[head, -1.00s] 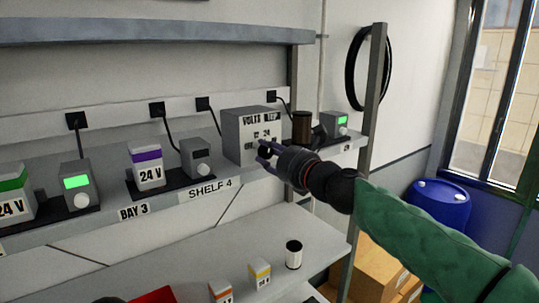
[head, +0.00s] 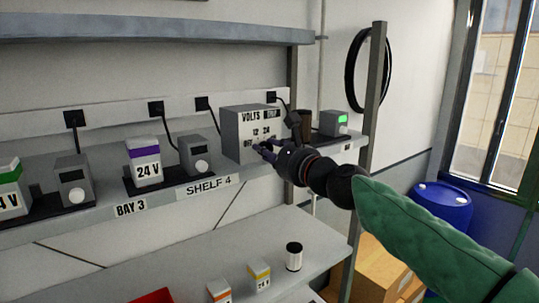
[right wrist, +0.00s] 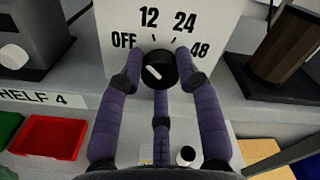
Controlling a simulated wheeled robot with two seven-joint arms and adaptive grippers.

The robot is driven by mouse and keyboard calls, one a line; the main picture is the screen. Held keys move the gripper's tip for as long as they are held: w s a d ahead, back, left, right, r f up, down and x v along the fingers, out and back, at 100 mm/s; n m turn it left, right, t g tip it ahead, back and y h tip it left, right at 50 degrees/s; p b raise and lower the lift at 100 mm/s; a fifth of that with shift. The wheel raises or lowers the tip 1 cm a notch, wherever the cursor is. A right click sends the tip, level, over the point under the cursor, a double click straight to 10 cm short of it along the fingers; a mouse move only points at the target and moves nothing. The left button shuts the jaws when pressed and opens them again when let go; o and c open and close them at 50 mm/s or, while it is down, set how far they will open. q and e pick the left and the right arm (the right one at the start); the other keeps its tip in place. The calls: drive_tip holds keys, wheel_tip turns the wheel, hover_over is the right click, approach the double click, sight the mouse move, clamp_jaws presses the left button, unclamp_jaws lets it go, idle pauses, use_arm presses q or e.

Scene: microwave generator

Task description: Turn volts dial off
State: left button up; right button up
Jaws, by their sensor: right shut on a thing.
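The grey generator box marked VOLTS (head: 240,127) stands on the upper shelf. In the right wrist view its front (right wrist: 190,12) carries the marks OFF, 12, 24 and 48 around a black round volts dial (right wrist: 161,68). The white line on the dial slants, with its upper end to the upper left, on the OFF side. My right gripper (head: 264,147) is at the lower front of the box, and its purple fingers (right wrist: 158,85) are shut on the dial from both sides and below. In the head view the fingers hide the dial. My left gripper is out of view.
A brown cylinder (head: 307,125) and a small device with a green screen (head: 334,122) stand right of the box. Small grey devices (head: 199,154) and a purple-banded 24 V box (head: 145,163) stand to the left. A lower shelf (head: 190,262) lies below.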

drive_tip(key=shift+s+d+r+n+b, duration=0.1)
drive_tip(key=shift+r+n+b, duration=0.15)
drive_tip(key=shift+n, duration=0.9)
drive_tip(key=shift+r+n+b, duration=0.15)
drive_tip(key=shift+n+b, duration=0.2)
drive_tip(key=shift+n, duration=0.8)
drive_tip(key=o, duration=0.9)
drive_tip(key=shift+o, duration=1.2)
drive_tip(key=shift+a+f, duration=0.2)
